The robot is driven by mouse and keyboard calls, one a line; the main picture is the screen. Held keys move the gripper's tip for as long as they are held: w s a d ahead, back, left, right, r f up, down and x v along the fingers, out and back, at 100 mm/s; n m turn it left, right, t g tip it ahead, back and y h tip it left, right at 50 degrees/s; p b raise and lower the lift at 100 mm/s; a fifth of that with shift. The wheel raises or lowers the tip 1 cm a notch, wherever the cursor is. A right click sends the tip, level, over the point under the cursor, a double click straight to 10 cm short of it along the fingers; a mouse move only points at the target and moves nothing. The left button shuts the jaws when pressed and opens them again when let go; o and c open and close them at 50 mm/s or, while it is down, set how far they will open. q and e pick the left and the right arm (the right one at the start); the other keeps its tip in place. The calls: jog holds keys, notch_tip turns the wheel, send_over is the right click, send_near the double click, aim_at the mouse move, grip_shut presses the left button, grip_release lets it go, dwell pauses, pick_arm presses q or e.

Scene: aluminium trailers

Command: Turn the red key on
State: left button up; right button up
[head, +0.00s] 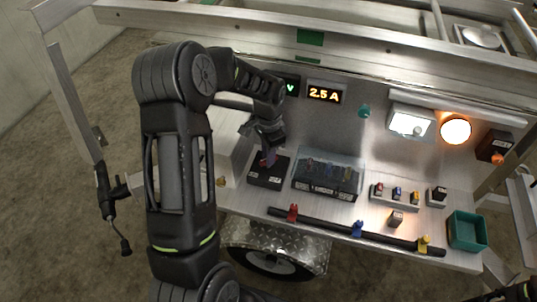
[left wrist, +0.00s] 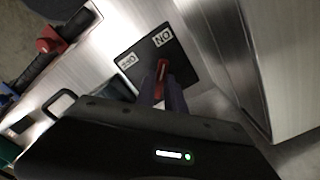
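The red key (left wrist: 162,76) stands in a black switch box (left wrist: 183,62) with two white labels, one reading ON and the other apparently OFF, both upside down in the left wrist view. The key's long side runs roughly toward the ON label. My left gripper (left wrist: 164,88) has its two fingers on either side of the key, close against it. In the head view the switch box (head: 266,181) sits on the metal bench, with my left gripper (head: 268,158) over it, hiding most of the key. My right gripper's fingers are not seen.
A clear-covered box of switches (head: 328,176) stands just right of the switch box. A black bar (head: 325,224) with coloured clamps runs along the bench front. A teal bin (head: 467,231) is at right. A lit display (head: 325,95) reads 2.5 A. A round lamp (head: 455,131) glows orange.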

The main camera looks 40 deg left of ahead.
pick_arm(q)
jog(key=o, duration=0.4)
notch_tip(320, 180, up, 8)
jog(key=shift+f+b, duration=0.1)
jog(key=shift+b, duration=0.25)
jog(key=shift+s, duration=0.1)
dwell(0.6)
